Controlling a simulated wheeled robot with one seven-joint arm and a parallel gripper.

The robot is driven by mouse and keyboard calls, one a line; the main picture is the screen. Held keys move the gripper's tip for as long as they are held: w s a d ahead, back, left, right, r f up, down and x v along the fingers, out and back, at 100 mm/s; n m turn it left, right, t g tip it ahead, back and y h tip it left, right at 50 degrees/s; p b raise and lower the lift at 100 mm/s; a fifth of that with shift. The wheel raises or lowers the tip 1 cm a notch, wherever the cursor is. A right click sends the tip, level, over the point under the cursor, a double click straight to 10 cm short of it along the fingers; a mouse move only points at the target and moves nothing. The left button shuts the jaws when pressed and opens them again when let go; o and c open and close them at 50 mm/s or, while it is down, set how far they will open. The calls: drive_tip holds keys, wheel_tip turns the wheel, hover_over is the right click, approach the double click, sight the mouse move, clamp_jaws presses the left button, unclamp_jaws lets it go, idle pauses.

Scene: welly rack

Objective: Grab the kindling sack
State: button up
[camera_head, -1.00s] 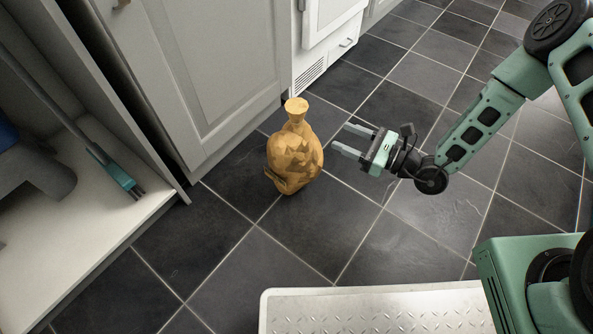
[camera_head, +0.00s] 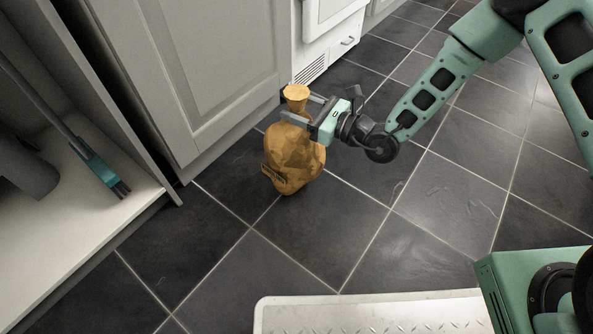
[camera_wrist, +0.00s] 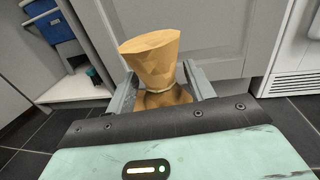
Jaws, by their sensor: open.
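The kindling sack (camera_head: 292,160) is a tan, faceted sack with a narrow tied neck and a flared top. It stands upright on the dark tiled floor in front of the grey cabinet. My gripper (camera_head: 289,106) is open at neck height, its fingers reaching in from the right. In the wrist view, the sack's flared top and neck (camera_wrist: 153,62) lie between the two open fingers (camera_wrist: 160,92), with the tie visible low on the neck. The lower body of the sack is mostly hidden there by my gripper.
A grey cabinet door (camera_head: 205,75) stands close behind the sack. At left, a white shelf (camera_head: 75,235) holds a teal-headed brush (camera_head: 98,165) and a grey object. A metal tread plate (camera_head: 370,314) lies at the bottom. Floor right of the sack is clear.

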drive_tip(key=shift+w+a+r, duration=0.1)
drive_tip(key=shift+w+a, duration=0.1)
drive_tip(key=shift+a, duration=0.2)
clamp_jaws()
idle(1.1)
drive_tip(key=shift+r, duration=0.2)
